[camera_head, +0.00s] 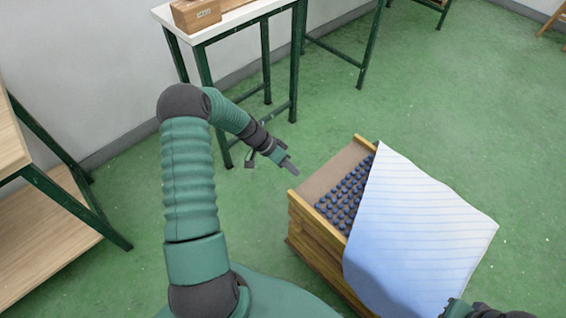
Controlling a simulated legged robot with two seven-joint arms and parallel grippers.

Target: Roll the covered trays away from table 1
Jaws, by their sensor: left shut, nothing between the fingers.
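A stack of wooden trays (304,219) stands on the green floor right of centre. The top tray holds rows of small dark blue pieces (343,196), and its left end is bare brown. A pale blue and white striped cover (415,222) lies over the right part of the stack and hangs down the near side. The lower part of the stack is hidden by my body and the cover. My left gripper (290,165) is shut and empty, in the air just left of the stack's far left corner. Only a piece of my right arm shows at the bottom right edge.
A white-topped table (235,22) with green legs stands behind, with a small wooden box (196,14) on it. A wooden shelf unit (45,235) with green legs is at the left. The floor (480,110) right of and behind the trays is clear.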

